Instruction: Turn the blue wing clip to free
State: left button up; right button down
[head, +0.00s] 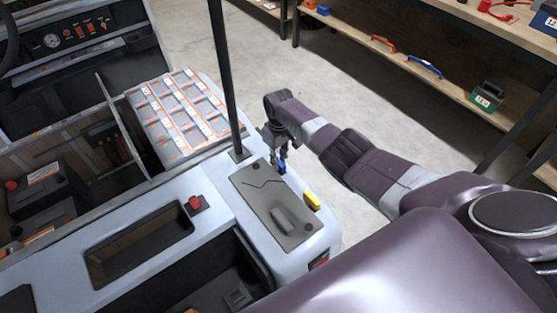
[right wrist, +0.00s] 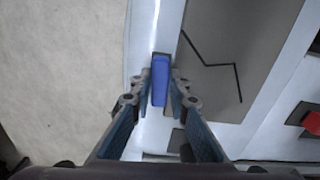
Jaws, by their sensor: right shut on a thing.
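The blue wing clip (right wrist: 160,82) sits on the pale cart edge beside the dark grey plate, its long side running roughly up and down in the right wrist view. It shows small in the head view (head: 282,168), partly hidden by my gripper. My right gripper (right wrist: 161,74) points down over the clip, with one fingertip on each side, shut on it. In the head view my right gripper (head: 279,160) is at the plate's far right edge. My left gripper is not in view.
A yellow clip (head: 312,201) sits nearer along the same edge. The grey plate (head: 259,192) carries a raised handle (head: 284,219). A black post (head: 225,80) rises left of my right gripper. A red button (head: 195,203) is farther left. Open floor lies right of the cart.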

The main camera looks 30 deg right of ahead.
jog(key=shift+m, duration=0.5)
jog(key=shift+d, duration=0.1)
jog(key=c, duration=1.8)
grip_release()
jog(key=shift+c, duration=0.2)
notch_tip(320, 180, up, 12)
